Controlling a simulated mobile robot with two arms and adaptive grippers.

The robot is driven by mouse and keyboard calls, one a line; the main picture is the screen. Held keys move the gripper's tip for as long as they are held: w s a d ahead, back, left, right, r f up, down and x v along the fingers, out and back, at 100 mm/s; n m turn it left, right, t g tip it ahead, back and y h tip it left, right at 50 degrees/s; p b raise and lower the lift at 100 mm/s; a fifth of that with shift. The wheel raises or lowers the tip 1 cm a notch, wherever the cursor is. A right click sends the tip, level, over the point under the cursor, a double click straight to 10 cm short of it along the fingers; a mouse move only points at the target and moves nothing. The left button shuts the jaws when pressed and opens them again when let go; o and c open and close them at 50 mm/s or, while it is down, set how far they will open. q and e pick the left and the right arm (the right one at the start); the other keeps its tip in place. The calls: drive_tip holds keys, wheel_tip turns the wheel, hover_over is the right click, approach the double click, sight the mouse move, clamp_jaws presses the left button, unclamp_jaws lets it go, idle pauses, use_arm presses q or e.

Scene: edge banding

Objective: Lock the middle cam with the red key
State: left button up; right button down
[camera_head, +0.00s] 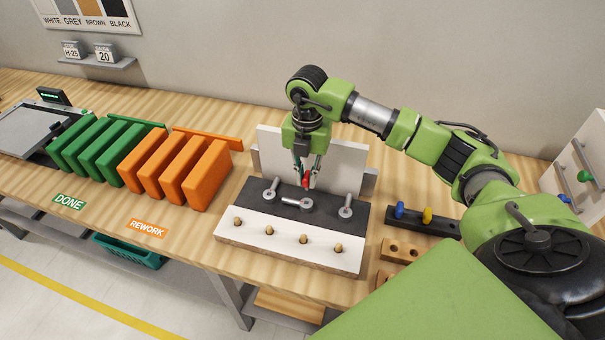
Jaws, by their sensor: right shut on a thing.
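My right gripper (306,172) points down over the fixture and is shut on the red key (306,182). The key's lower end is just behind the middle cam (304,204); I cannot tell whether they touch. The middle cam lies with its handle pointing left. The left cam (270,194) and the right cam (346,211) have handles pointing away, toward the back. The cams sit on the dark strip (240,197) of the fixture, behind a white board (290,244) with several wooden dowels. My left gripper is not in view.
A white upright panel (345,160) stands behind the fixture. To the right, a dark holder (435,224) carries a blue and a yellow key, with a wooden block (393,247) in front. Orange (205,176) and green racks stand on the left.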

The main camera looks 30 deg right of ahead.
sight(306, 189)
drive_tip(key=shift+s+d+f, duration=0.1)
drive_tip(key=shift+f, duration=0.35)
drive_tip(key=shift+f+b, duration=0.35)
drive_tip(key=shift+b, duration=0.1)
drive_tip(key=shift+f+b, duration=0.55)
drive_tip(key=shift+f, duration=0.3)
drive_tip(key=shift+a+f+b, duration=0.2)
drive_tip(key=shift+f+b, duration=0.3)
drive_tip(key=shift+f, duration=0.2)
drive_tip(key=shift+d+f, duration=0.1)
drive_tip(key=shift+f, duration=0.2)
drive_tip(key=shift+f+b, duration=0.15)
drive_tip(key=shift+b, duration=0.25)
drive_tip(key=shift+f+b, duration=0.6)
drive_tip(key=shift+f, duration=0.2)
